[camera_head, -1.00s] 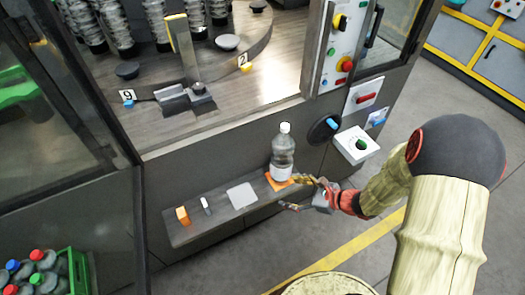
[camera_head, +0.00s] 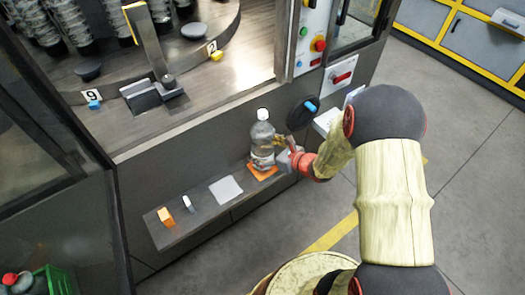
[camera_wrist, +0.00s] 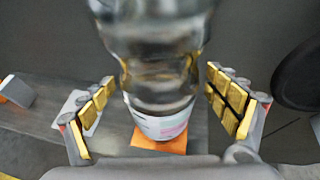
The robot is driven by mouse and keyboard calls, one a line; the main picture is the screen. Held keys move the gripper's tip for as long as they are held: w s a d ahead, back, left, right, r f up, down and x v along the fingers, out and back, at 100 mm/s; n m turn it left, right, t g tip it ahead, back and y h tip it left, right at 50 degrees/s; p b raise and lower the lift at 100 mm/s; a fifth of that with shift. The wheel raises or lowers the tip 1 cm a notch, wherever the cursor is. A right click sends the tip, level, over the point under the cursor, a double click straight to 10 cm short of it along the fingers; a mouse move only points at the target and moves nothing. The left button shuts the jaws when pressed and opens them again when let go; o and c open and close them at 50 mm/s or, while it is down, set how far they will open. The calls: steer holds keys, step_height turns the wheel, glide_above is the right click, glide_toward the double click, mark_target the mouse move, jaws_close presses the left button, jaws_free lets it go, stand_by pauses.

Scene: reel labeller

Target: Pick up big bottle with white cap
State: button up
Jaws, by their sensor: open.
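The big clear bottle with a white cap (camera_head: 262,140) stands upright on an orange pad (camera_head: 263,172) on the ledge of the machine. In the wrist view the bottle (camera_wrist: 158,70) fills the middle, with its pale label low down; its cap is out of view. My gripper (camera_wrist: 166,108) is open, with one gold-padded finger on each side of the bottle. I cannot tell whether either finger touches it. In the head view my gripper (camera_head: 283,150) is at the bottle's right side, partly hidden by the bottle.
The ledge (camera_head: 205,209) also holds a white square pad (camera_head: 225,189), a small white item (camera_head: 188,204) and an orange block (camera_head: 165,217). A black round knob (camera_head: 303,112) and a control panel (camera_head: 316,40) are close on the right. A green crate (camera_head: 52,280) is at lower left.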

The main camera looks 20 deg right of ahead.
steer(key=shift+w+a+f, duration=0.1)
steer(key=shift+w+a, duration=0.05)
steer(key=shift+w, duration=0.05)
steer(key=shift+c, duration=0.8)
steer(key=c, duration=2)
steer(key=shift+w+r, duration=0.15)
steer(key=shift+r, duration=0.05)
